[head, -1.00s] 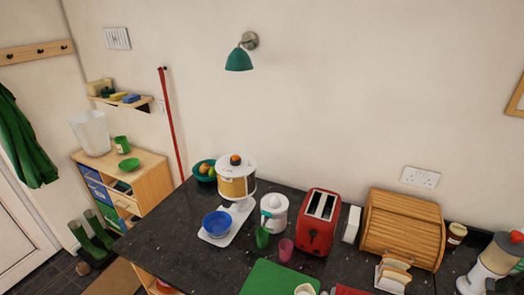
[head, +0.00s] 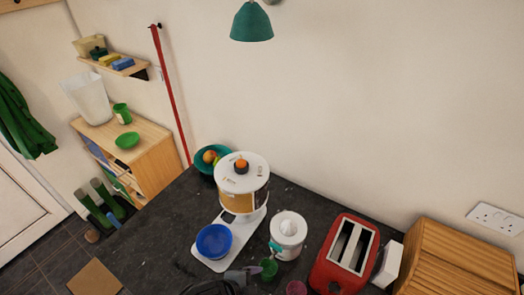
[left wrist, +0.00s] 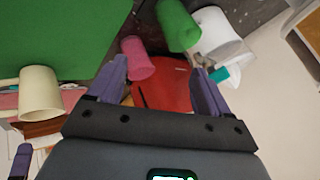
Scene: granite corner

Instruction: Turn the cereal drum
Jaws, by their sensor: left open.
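The cereal drum (head: 242,190) is a white-topped cylinder with an amber band and an orange knob (head: 241,165) on top. It stands upright on a white stand (head: 256,220) on the dark counter. A blue bowl (head: 214,241) sits on the stand's base below the drum. My left gripper (left wrist: 160,75) is open and empty, its purple fingers spread above the counter in the left wrist view. In the head view only part of it shows at the bottom edge, in front of the bowl and apart from the drum. The drum does not clearly show in the left wrist view. My right gripper is not in view.
Right of the drum stand a white canister (head: 288,234), a green cup (head: 269,269), a pink cup (head: 296,288) and a red toaster (head: 344,256). A teal fruit bowl (head: 205,166) is behind the drum. The counter left of the stand (head: 160,235) is clear.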

